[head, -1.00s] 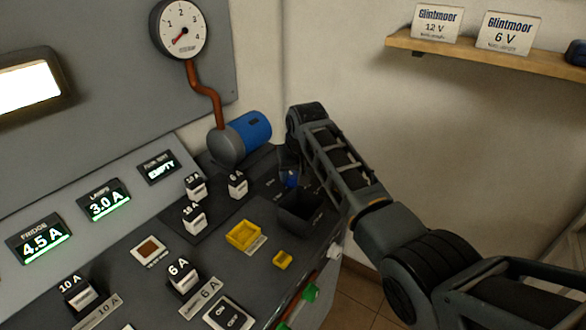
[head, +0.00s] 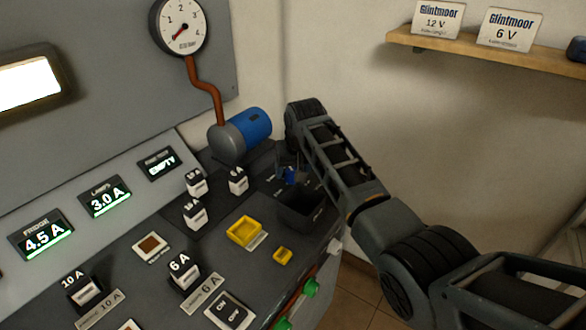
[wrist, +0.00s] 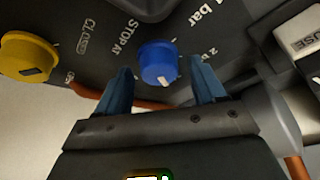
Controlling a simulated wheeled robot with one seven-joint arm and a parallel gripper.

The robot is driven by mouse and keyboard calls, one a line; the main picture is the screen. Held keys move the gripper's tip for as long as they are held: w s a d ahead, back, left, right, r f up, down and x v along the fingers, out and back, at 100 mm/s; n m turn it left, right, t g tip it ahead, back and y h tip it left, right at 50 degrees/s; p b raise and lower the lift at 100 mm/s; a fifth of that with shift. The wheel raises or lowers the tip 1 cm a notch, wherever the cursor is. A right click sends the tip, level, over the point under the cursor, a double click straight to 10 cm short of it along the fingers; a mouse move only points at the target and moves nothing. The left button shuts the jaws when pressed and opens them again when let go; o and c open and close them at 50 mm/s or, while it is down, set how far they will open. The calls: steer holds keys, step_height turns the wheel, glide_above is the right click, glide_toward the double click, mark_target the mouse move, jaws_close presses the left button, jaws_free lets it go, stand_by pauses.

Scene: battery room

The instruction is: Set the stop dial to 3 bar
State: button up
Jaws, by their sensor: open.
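The stop dial is a blue round knob (wrist: 157,62) with a white mark on its rim, beside "STOP AT" lettering in the wrist view. The mark points down in that picture, slightly right, toward my gripper. Partly cut-off "bar" lettering stands to its upper right. My gripper (wrist: 161,68) is open, with one blue finger on each side of the knob and a gap visible on both sides. I cannot tell how far down the fingers reach. In the head view, my arm partly hides the small blue patch (head: 289,176) at the dial.
A yellow knob (wrist: 28,58) marked "CLOSED" is left of the dial in the wrist view. A blue-and-grey cylinder (head: 240,135) stands behind, piped to a round gauge (head: 181,26) with its needle low. A dark open bin (head: 302,208) lies close to my arm.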

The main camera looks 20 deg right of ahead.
steer(key=v, duration=0.7)
steer(key=shift+r, duration=0.4)
steer(key=shift+s, duration=0.25)
